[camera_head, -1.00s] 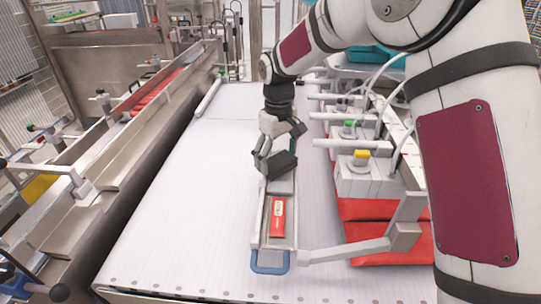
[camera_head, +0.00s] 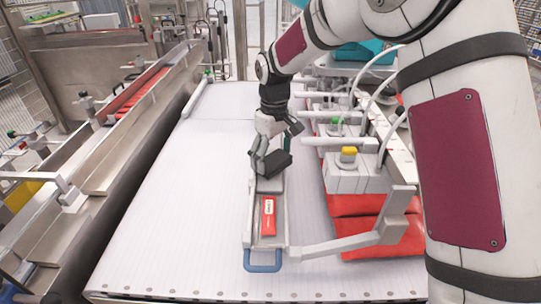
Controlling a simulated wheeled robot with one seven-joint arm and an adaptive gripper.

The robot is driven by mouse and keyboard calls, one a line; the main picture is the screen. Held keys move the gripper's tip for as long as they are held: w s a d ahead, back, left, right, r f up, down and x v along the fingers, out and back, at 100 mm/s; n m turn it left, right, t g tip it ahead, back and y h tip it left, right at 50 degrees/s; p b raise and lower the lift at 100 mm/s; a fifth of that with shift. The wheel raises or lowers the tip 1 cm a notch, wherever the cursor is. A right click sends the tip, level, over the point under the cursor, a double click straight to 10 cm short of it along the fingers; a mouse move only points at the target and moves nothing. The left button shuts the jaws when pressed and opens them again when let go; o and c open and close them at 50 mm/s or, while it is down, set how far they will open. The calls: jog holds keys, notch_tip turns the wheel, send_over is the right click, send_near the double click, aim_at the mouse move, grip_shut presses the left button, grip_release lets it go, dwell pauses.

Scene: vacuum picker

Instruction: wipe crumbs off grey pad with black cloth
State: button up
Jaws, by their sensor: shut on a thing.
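My gripper (camera_head: 270,160) hangs over the far part of a narrow metal tray on the white belt. It is shut on a dark item that I take to be the black cloth (camera_head: 279,163), though its edges blend with the dark fingers. A light grey flat patch (camera_head: 269,185), likely the grey pad, shows just below the gripper in the tray. The gripper hides part of it. I cannot make out crumbs, nor tell whether the cloth touches the pad.
The narrow tray (camera_head: 249,222) has a blue handle (camera_head: 263,267) at its near end and holds a red packet (camera_head: 268,216). A metal arm (camera_head: 340,244), red bags (camera_head: 372,238) and a yellow-capped block (camera_head: 348,155) stand at right. The belt (camera_head: 175,210) is clear at left.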

jog(key=shift+m+b, duration=0.3)
jog(key=shift+b, duration=0.15)
jog(key=shift+a+f+b, duration=0.1)
jog(key=shift+a+b, duration=0.4)
jog(key=shift+a, duration=1.65)
jog(key=shift+w+r+p, duration=0.1)
jog(key=shift+r+p, duration=0.55)
jog(key=shift+r, duration=2.4)
jog(key=shift+r, duration=1.5)
